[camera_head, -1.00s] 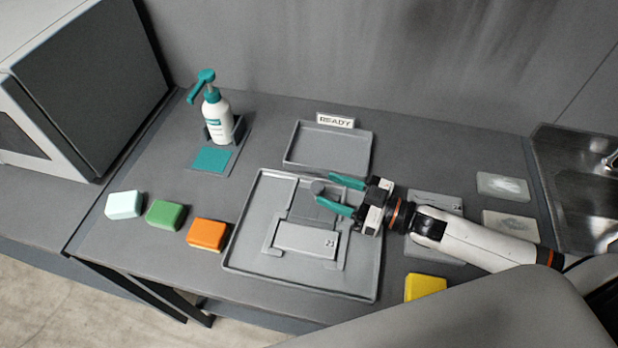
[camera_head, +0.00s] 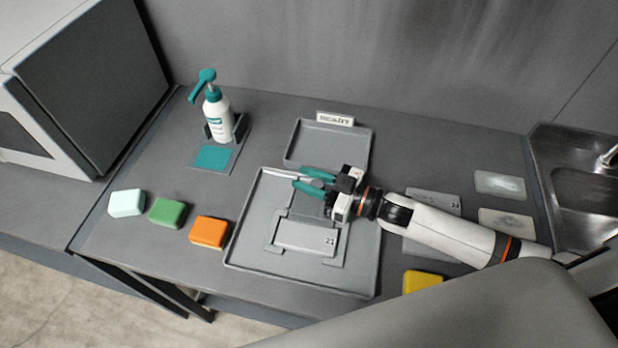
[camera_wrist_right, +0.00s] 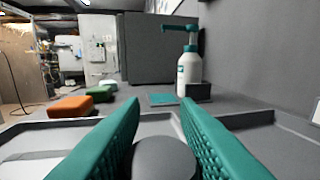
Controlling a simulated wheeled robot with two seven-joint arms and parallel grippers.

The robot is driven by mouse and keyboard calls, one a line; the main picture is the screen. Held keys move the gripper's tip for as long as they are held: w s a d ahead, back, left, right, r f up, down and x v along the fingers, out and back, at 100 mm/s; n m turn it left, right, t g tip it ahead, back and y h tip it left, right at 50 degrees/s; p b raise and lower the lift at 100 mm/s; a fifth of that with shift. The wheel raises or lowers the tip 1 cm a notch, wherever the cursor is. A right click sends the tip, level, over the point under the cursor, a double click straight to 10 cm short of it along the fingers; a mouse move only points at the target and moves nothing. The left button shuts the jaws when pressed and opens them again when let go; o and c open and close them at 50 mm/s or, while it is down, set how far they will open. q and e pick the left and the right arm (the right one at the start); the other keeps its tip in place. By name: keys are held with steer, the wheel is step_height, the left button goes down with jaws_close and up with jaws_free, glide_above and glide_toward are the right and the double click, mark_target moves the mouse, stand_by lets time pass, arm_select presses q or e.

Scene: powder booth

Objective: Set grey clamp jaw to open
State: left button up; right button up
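The flat grey clamp plate (camera_head: 304,238), marked 21, lies in a grey tray (camera_head: 247,258) on the bench. A round grey knob (camera_wrist_right: 165,158) stands at its back end and shows between the two teal fingers in the right wrist view. My right gripper (camera_head: 313,181) reaches in from the right, with one finger on each side of the knob, and appears shut on it. The fingers and wrist hide part of the knob and the parts beneath. Whether the jaw is open cannot be told. My left gripper is not in view.
A white pump bottle (camera_head: 218,117) stands at back left. An empty tray (camera_head: 330,148) with a READY sign (camera_head: 335,118) lies behind. White, green and orange blocks (camera_head: 208,231) lie at left, a yellow block (camera_head: 422,281) at right. The sink (camera_head: 580,185) is far right.

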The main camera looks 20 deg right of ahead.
jaws_close()
steer(key=shift+w+d, duration=0.4)
steer(key=shift+w, duration=0.25)
steer(key=shift+w+d, duration=0.4)
steer(key=shift+w, duration=0.2)
steer(key=shift+r, duration=0.1)
steer(key=o, duration=0.7)
jaws_free()
steer(key=shift+o, duration=1)
steer(key=shift+w, duration=0.1)
